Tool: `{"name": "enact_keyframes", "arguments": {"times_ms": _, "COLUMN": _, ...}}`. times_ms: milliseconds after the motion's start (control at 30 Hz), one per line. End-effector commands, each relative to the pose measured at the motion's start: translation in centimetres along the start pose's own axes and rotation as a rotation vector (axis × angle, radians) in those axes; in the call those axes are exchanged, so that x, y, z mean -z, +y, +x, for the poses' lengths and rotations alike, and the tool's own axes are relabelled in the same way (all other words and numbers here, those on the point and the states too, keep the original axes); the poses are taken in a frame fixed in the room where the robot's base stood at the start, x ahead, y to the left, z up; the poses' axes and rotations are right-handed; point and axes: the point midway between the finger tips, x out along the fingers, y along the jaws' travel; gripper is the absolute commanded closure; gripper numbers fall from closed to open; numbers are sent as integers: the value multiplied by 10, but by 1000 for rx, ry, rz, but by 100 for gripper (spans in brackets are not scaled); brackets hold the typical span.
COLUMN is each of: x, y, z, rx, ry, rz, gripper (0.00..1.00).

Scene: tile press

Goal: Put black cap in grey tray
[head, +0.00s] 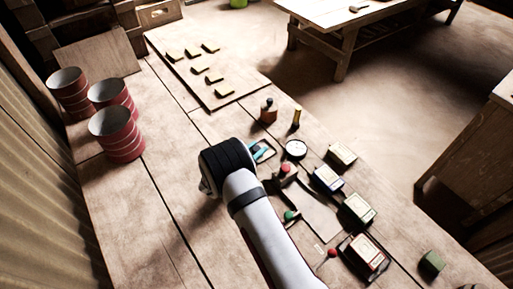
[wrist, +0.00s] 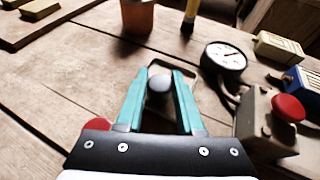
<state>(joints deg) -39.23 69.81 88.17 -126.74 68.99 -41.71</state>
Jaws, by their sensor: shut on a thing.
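My gripper (wrist: 160,86) has teal fingers shut on the black cap (wrist: 158,88), a small rounded dark thing that shows greyish on top. In the head view my gripper (head: 259,151) shows only as teal fingertips past my dark wrist, and the cap cannot be made out there. The grey tray (wrist: 190,71) is a shallow rectangle with a rim, just behind and under the fingertips. It also shows in the head view (head: 270,150), partly hidden by my wrist. Whether the cap touches the tray floor or hangs above it, I cannot tell.
A round dial gauge (wrist: 224,57) and a block with a red knob (wrist: 288,107) stand right of the fingers. A brown pot-like block (wrist: 137,16) stands beyond. Striped red cans (head: 117,134) are at the left. Several small boxes (head: 327,179) line the right edge.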

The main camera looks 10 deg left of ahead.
Motion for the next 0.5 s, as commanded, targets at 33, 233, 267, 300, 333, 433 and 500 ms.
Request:
{"name": "enact_keyframes", "arguments": {"times_ms": 33, "x": 1, "y": 0, "z": 0, "rx": 0, "ry": 0, "rz": 0, "gripper": 60}}
{"name": "enact_keyframes", "arguments": {"times_ms": 233, "x": 0, "y": 0, "z": 0, "rx": 0, "ry": 0, "rz": 0, "gripper": 33}}
{"name": "enact_keyframes", "arguments": {"times_ms": 267, "x": 0, "y": 0, "z": 0, "rx": 0, "ry": 0, "rz": 0, "gripper": 33}}
{"name": "enact_keyframes", "arguments": {"times_ms": 300, "x": 0, "y": 0, "z": 0, "rx": 0, "ry": 0, "rz": 0, "gripper": 33}}
{"name": "enact_keyframes", "arguments": {"times_ms": 333, "x": 0, "y": 0, "z": 0, "rx": 0, "ry": 0, "rz": 0, "gripper": 33}}
{"name": "enact_keyframes", "arguments": {"times_ms": 433, "x": -1, "y": 0, "z": 0, "rx": 0, "ry": 0, "rz": 0, "gripper": 33}}
{"name": "enact_keyframes", "arguments": {"times_ms": 500, "x": -2, "y": 1, "z": -7, "rx": -2, "ry": 0, "rz": -1, "gripper": 33}}
